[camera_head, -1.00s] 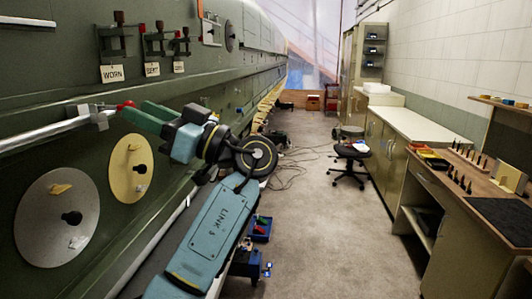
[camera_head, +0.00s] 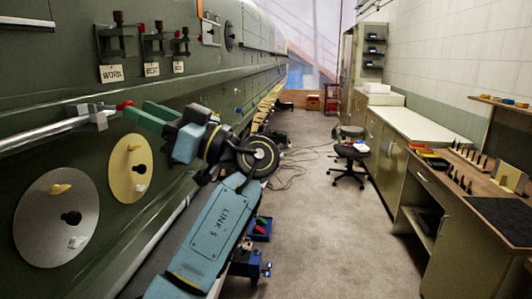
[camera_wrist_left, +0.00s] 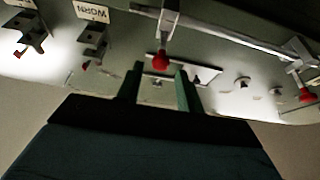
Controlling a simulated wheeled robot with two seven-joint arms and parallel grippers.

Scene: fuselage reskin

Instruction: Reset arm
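My left gripper (camera_head: 136,110) has two green fingers and is in front of the dark green fuselage wall (camera_head: 90,140). Its tips are close to a red-tipped handle (camera_head: 124,105) at the end of a horizontal metal bar (camera_head: 45,127); I cannot tell from the head view whether they touch. In the left wrist view the fingers (camera_wrist_left: 160,80) stand apart with nothing between them. A red knob (camera_wrist_left: 161,61) shows just beyond the tips there. My right gripper is not in view.
Clamps hang above tags, one reading WORN (camera_head: 112,74). Two round discs, grey (camera_head: 50,235) and yellow (camera_head: 130,165), sit on the wall below. A workbench (camera_head: 470,175) and stool (camera_head: 350,152) stand right. Blue bins (camera_head: 260,228) lie beside my arm.

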